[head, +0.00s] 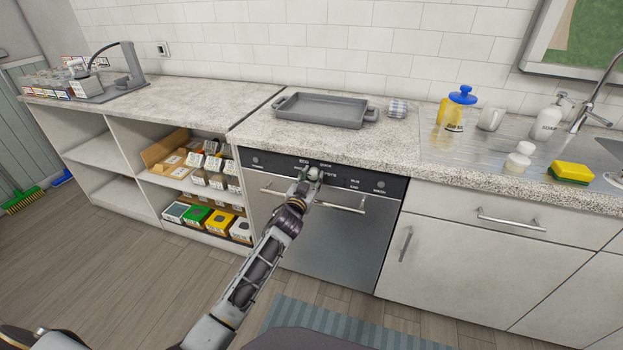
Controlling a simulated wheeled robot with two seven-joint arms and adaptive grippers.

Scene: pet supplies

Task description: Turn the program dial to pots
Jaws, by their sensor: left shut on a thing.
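The dishwasher (330,245) has a steel door and a black control panel (368,181) with small white labels, set under the stone counter. My left gripper (310,175) is at the middle of this panel, shut on the program dial. The gripper covers most of the dial, so I cannot tell where its pointer stands. A label that seems to read "pots" shows just right of the gripper. Round grey knobs or buttons sit near the panel's left and right ends. My right gripper is not in view.
The door handle (320,200) runs just below the gripper. A grey tray (322,110) lies on the counter above. Open shelves with boxes (217,222) stand left.

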